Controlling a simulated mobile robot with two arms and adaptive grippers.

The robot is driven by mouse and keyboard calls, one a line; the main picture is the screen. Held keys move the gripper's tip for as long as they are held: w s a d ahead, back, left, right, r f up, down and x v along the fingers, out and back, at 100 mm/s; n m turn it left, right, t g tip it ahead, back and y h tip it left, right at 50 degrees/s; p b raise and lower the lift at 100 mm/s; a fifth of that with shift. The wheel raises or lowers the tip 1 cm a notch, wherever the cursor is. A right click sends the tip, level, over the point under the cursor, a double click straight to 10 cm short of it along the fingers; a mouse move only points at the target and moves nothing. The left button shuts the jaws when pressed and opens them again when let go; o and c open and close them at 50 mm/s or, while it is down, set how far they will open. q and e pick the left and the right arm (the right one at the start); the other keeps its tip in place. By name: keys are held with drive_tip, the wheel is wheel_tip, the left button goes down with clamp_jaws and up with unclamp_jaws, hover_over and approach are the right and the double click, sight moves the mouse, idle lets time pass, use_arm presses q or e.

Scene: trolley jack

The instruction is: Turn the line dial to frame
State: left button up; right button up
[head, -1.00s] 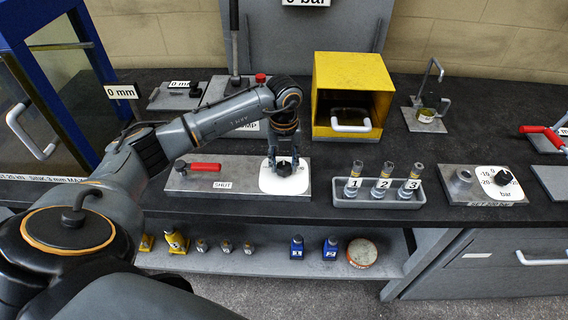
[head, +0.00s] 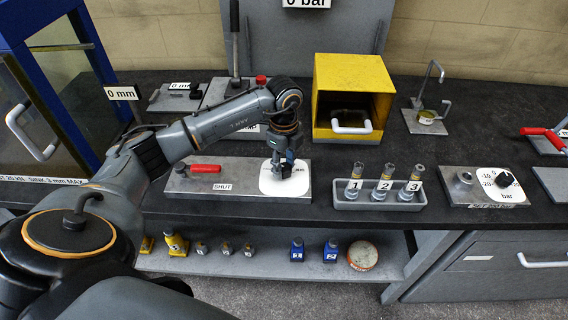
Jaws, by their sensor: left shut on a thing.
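The line dial has a white face plate (head: 268,184) on a grey metal panel (head: 235,188) at the middle of the bench. My left gripper (head: 283,172) points down over the face and is shut on the dial's dark knob, which it mostly hides. Part of the lettering shows at the right of the face, but I cannot read it fully. The dial's pointing direction is hidden. A red lever (head: 205,170) lies on the same panel, above a label reading SHUT (head: 222,187). My right gripper is not in view.
A grey tray (head: 378,204) with three numbered fittings stands just right of the panel. A yellow box (head: 352,75) with a handle is behind it. A second dial marked bar (head: 503,182) is at the right. Small jacks and a tin (head: 362,255) lie on the shelf below.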

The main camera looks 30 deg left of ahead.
sight(284, 167)
use_arm(q)
drive_tip(key=shift+n, duration=0.6)
drive_tip(key=o, duration=1.2)
drive_tip(key=shift+c, duration=0.2)
wheel_tip(284, 167, up, 12)
